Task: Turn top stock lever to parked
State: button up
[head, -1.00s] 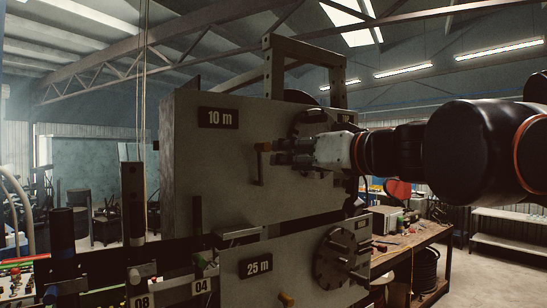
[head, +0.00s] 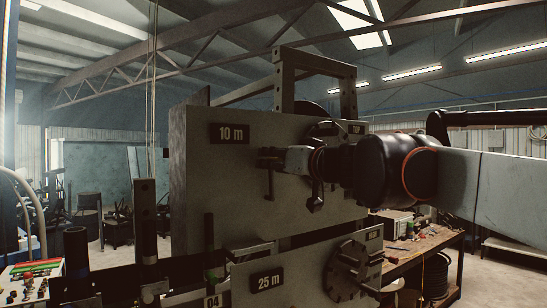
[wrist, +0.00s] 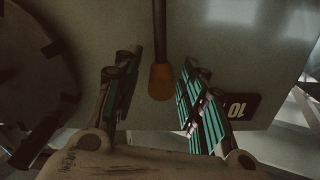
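The top stock lever is on the upper grey panel (head: 200,190) labelled 10 m. In the head view, only its dark lower bar (head: 270,186) shows; my gripper (head: 266,158) hides its upper part. In the wrist view, the lever's orange knob (wrist: 161,82) sits on a dark shaft (wrist: 160,32), between the spread fingers of my gripper (wrist: 159,66). There is a gap on each side of the knob, and neither finger visibly touches it. The wrist picture is upside down, with the 10 label (wrist: 237,106) inverted at right.
A dark round disc (head: 333,135) is on the upper panel, right of the lever; its edge fills the wrist view's left (wrist: 30,85). The lower 25 m panel (head: 305,265) stands below. A wooden bench (head: 430,243) is at right. Dark posts (head: 145,215) stand at left.

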aim_at(237, 182)
jog(key=shift+w+a, duration=0.25)
jog(key=shift+w, duration=0.15)
grip_shut()
jog(key=shift+s+a, duration=0.1)
jog(key=n, duration=0.1)
jog(key=s+a+n, duration=0.1)
jog(key=a+n+b, duration=0.1)
jog(key=shift+s+a+f+n, duration=0.1)
jog(key=shift+s+f+n, duration=0.15)
jog(key=shift+f+n, duration=0.1)
jog(key=shift+s+a+f+n+b, duration=0.3)
jog(key=shift+a+n, duration=0.15)
jog(key=shift+n, duration=0.2)
jog(key=shift+s+a+f+n+b, duration=0.25)
jog(key=shift+a+n, duration=0.15)
jog(key=shift+n, duration=0.2)
jog(key=a+f+n, duration=0.1)
jog(key=n, duration=0.1)
jog(key=s+f+n+b, duration=0.1)
jog(key=shift+s+a+n, duration=0.15)
jog(key=shift+a+n, duration=0.25)
jog(key=shift+s+a+f+b, duration=0.15)
jog(key=shift+a+f+b, duration=0.1)
jog(key=shift+f+b, duration=0.2)
jog(key=shift+f, duration=0.15)
